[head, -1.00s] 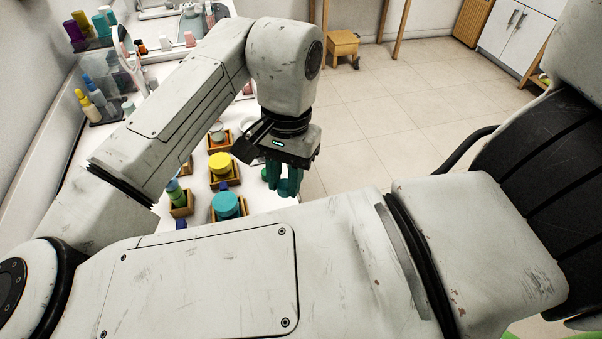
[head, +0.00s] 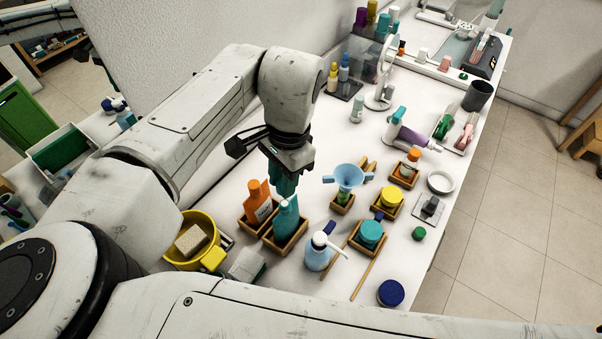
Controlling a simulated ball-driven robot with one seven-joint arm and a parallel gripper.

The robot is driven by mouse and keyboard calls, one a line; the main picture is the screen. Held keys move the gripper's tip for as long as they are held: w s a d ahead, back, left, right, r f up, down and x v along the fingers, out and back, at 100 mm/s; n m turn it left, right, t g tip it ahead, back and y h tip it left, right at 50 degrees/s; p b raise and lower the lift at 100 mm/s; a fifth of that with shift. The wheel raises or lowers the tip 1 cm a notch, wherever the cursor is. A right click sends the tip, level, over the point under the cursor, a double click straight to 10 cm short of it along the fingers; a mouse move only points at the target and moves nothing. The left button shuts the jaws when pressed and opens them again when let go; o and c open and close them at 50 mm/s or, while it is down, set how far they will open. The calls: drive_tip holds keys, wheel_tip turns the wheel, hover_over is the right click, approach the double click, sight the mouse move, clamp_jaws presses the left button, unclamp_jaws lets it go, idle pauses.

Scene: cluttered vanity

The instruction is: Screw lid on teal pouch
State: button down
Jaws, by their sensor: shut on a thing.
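The teal pouch (head: 286,222) stands upright in a wooden box on the white counter, beside an orange pouch (head: 258,203). My gripper (head: 284,190) points down just above the teal pouch's top. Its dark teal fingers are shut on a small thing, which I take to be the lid. The fingers hide that lid and most of the pouch's spout. I cannot tell whether the lid touches the spout.
A yellow bucket with a sponge (head: 192,242) stands to the left. A blue pump bottle (head: 318,252), a blue funnel (head: 348,178), a teal jar (head: 370,234) and a yellow jar (head: 391,197) crowd the right. A green cap (head: 418,233) lies near the counter's edge.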

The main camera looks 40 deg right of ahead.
sight(284, 204)
drive_tip(key=shift+f+b, duration=2)
drive_tip(key=shift+f, duration=0.2)
drive_tip(key=shift+r+p, duration=0.1)
drive_tip(key=shift+p, duration=0.25)
drive_tip(key=shift+f, duration=0.8)
idle(0.9)
drive_tip(key=c, duration=1.5)
unclamp_jaws()
clamp_jaws()
